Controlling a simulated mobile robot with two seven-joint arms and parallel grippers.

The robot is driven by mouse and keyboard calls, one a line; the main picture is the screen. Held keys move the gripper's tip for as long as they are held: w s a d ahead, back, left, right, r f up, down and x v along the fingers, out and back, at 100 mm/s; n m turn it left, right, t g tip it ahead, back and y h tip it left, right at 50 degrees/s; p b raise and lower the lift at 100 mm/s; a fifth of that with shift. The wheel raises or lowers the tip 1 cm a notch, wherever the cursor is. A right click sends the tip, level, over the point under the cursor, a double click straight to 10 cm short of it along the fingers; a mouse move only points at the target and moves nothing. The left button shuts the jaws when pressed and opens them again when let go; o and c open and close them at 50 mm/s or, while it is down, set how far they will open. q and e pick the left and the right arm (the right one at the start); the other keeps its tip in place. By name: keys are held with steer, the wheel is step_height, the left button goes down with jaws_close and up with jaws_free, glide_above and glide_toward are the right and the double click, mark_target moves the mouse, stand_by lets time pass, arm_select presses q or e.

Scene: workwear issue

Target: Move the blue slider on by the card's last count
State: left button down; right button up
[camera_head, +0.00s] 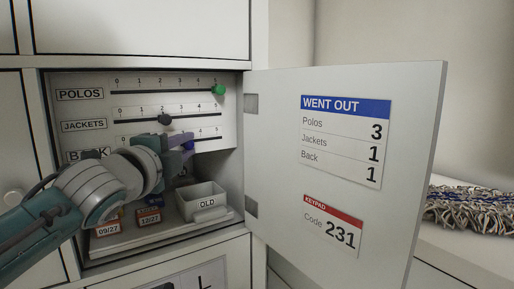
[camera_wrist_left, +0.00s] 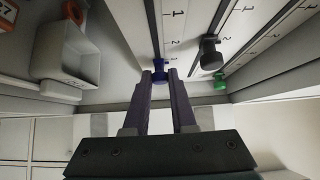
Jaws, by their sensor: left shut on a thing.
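The blue slider (camera_wrist_left: 159,70) sits on the lowest rail, between the fingertips of my left gripper (camera_wrist_left: 160,76), which is shut on it. In the head view my left gripper (camera_head: 182,145) hides the blue slider and part of the lowest scale, so I cannot tell its exact number. The "WENT OUT" card (camera_head: 345,140) on the open door reads Polos 3, Jackets 1 and, last, Back 1. My right gripper is not in view.
The green slider (camera_head: 218,90) stands at 5 on the Polos rail; the dark slider (camera_head: 165,119) is near 2 on Jackets. The door (camera_head: 270,190) stands open right; a keypad card (camera_head: 333,226) reads 231.

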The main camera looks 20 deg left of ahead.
arm_select(q)
steer(key=shift+s, duration=0.1)
steer(key=c, duration=0.7)
jaws_free()
steer(key=shift+a, duration=0.1)
steer(key=shift+s, duration=0.1)
steer(key=shift+s+d+b, duration=0.15)
steer(key=shift+s+d, duration=0.1)
steer(key=shift+s, duration=1.35)
steer(key=shift+s+d+b, duration=0.2)
steer(key=shift+s+d, duration=0.05)
steer(key=shift+s, duration=1.4)
steer(key=shift+s+d+b, duration=0.15)
steer(key=shift+s+d, duration=0.1)
steer(key=shift+s, duration=1.35)
